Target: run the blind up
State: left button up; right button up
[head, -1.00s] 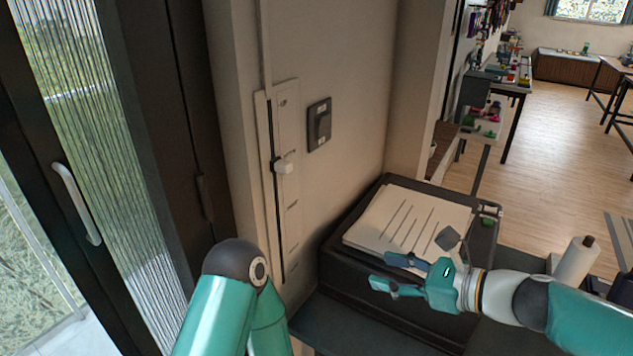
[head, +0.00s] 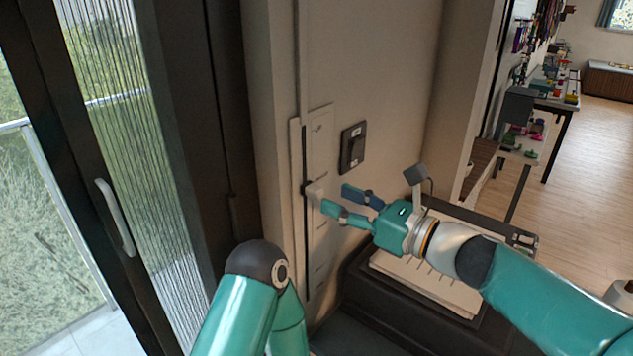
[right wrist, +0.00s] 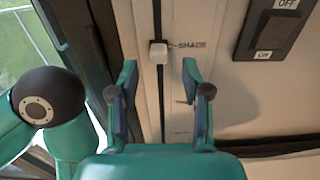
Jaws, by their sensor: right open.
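A white slider knob (head: 313,191) sits on a tall narrow control plate (head: 321,140) on the wall, partway along its dark vertical slot. The knob also shows in the right wrist view (right wrist: 158,53), beside lettering that reads in part "C-SHADE". My right gripper (head: 338,199) is open and empty, its fingertips just to the right of the knob in the head view. In the right wrist view its two fingers (right wrist: 160,85) stand apart, with the knob beyond them and between their lines. I cannot tell whether they touch it. My left gripper is out of view.
A dark rocker switch (head: 353,148), marked OFF and ON in the right wrist view (right wrist: 275,30), is on the wall right of the plate. A black case with papers (head: 430,284) lies below my right arm. A glazed door with a handle (head: 115,217) is at left.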

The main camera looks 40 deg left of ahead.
aim_at(321, 192)
jog(key=a, duration=0.2)
jog(key=a+p, duration=0.1)
jog(key=a, duration=0.1)
jog(key=shift+w+a, duration=0.2)
jog(key=shift+a, duration=0.2)
grip_shut()
